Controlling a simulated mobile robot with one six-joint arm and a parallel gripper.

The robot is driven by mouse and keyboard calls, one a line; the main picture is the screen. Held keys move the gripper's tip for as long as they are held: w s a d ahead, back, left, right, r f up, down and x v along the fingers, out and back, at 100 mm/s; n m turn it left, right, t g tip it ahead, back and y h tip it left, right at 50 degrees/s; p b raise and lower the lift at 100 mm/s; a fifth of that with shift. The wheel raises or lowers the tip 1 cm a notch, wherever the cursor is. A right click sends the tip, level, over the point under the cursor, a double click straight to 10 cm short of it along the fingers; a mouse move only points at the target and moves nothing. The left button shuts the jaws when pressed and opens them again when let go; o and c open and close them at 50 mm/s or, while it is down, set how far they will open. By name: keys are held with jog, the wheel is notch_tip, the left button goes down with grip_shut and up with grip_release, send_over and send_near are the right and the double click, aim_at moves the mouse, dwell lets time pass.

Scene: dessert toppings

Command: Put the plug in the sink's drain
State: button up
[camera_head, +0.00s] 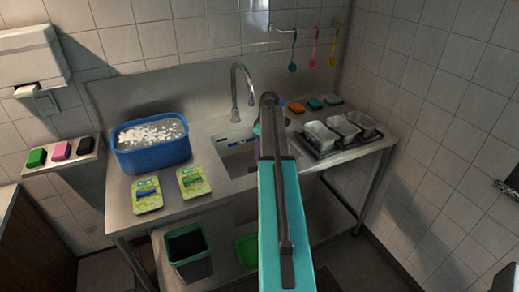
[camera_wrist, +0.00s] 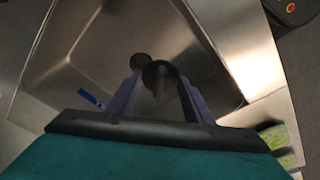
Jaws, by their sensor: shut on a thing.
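My gripper (camera_wrist: 160,88) is shut on a dark round plug (camera_wrist: 155,72) with a short stem, held between its two purple fingers. In the wrist view the plug is over the steel sink (camera_wrist: 85,55). The drain (camera_wrist: 138,60) is a dark round spot on the basin floor, just up and left of the plug and partly covered by it. I cannot tell the plug's height above the floor. In the head view the sink (camera_head: 235,160) sits behind my arm, which hides the plug and most of the gripper.
A blue item (camera_wrist: 90,98) lies in the basin left of my gripper. The faucet (camera_head: 236,95) stands behind the sink. A blue tub (camera_head: 150,155) and two green packs (camera_head: 147,195) are on the left counter. Metal trays (camera_head: 342,128) stand on the right.

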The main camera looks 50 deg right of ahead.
jog(key=shift+w+d+f+b, duration=0.2)
jog(key=shift+w+f+b, duration=0.4)
jog(key=shift+f, duration=1)
jog(key=shift+w+d+f+b, duration=0.2)
jog(key=shift+w+f+b, duration=0.2)
jog(key=shift+f+b, duration=0.8)
jog(key=shift+w+d+f+b, duration=0.25)
jog(key=shift+w+f, duration=0.25)
jog(key=shift+f, duration=1.45)
jog(key=shift+w+d+f+b, duration=0.3)
jog(key=shift+w+f+b, duration=0.1)
jog(key=shift+w+f, duration=0.45)
jog(key=shift+w+d+f+b, duration=0.3)
jog(key=shift+w+f, duration=0.3)
jog(key=shift+f, duration=0.3)
jog(key=shift+w+d+f+b, duration=0.25)
jog(key=shift+w+f+b, duration=0.2)
jog(key=shift+w+f, duration=0.4)
jog(key=shift+s, duration=0.1)
jog(key=shift+s+f, duration=0.25)
jog(key=shift+f, duration=0.35)
